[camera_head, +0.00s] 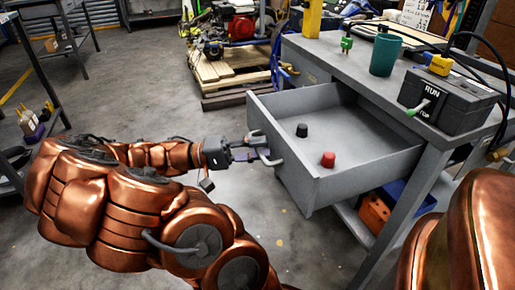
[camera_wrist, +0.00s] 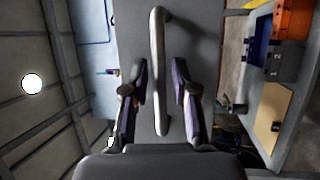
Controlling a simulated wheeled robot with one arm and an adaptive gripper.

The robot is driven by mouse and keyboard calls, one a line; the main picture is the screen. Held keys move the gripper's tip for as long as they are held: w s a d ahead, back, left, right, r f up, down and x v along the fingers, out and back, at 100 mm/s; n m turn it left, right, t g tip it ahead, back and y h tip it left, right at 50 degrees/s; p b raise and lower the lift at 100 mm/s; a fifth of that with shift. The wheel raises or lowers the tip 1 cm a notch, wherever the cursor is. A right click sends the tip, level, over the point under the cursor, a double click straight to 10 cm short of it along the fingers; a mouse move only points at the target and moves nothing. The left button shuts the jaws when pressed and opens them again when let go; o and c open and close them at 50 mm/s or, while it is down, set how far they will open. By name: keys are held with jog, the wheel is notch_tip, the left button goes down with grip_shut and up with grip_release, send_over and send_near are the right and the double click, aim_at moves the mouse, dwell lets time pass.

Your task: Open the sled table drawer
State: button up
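The grey sled table drawer (camera_head: 345,185) is pulled well out of the table in the head view. Its inside shows a black knob-like piece (camera_head: 302,130) and a red one (camera_head: 328,159). The drawer's bar handle (camera_head: 270,159) is on its front face; in the wrist view the handle (camera_wrist: 158,70) runs up the middle of the grey front. My gripper (camera_head: 252,148) is at the handle. In the wrist view my gripper (camera_wrist: 161,85) has one finger on each side of the bar, with small gaps visible, so it looks open around it.
The grey table (camera_head: 345,55) carries a teal cup (camera_head: 385,54) and a dark control box (camera_head: 448,98). An orange bin (camera_head: 374,212) sits beneath the drawer. A pallet (camera_head: 228,72) with a red machine stands behind. Floor left of the drawer is clear.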

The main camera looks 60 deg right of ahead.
jog(key=shift+o, duration=0.4)
jog(key=v, duration=0.7)
jog(key=shift+w, duration=0.2)
jog(key=shift+a, duration=0.1)
dwell(0.3)
